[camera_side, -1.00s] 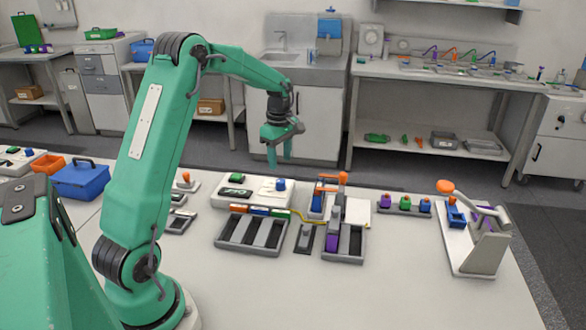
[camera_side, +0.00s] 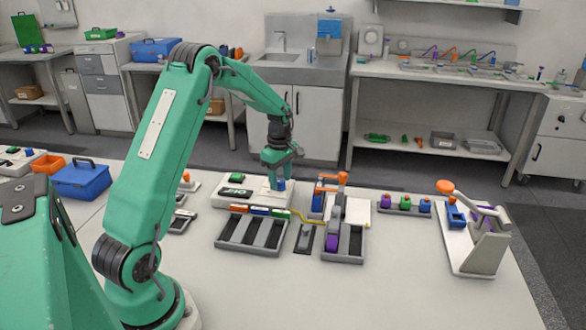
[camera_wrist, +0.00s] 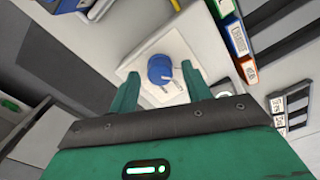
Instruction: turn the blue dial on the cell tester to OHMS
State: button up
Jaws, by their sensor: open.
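The cell tester (camera_side: 232,200) is a white box with a dark display, behind the battery tray on the bench. Its blue dial (camera_side: 281,185) sits at the tester's right end. In the wrist view the blue dial (camera_wrist: 160,70) is round, with a pale pointer and marks beside it; any lettering is too small to read. My gripper (camera_side: 280,186) is over the dial, pointing down. In the wrist view my gripper's green fingers (camera_wrist: 160,85) are apart, one on each side of the dial, with gaps showing. Whether they touch it I cannot tell.
A grey tray (camera_side: 222,243) with coloured cells along its back edge stands in front of the tester. An orange-topped fixture (camera_side: 343,178) and a yellow cable (camera_side: 305,219) are close on the right. The front of the bench is clear.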

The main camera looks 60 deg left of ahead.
jog(key=shift+f, duration=0.4)
jog(key=c, duration=1)
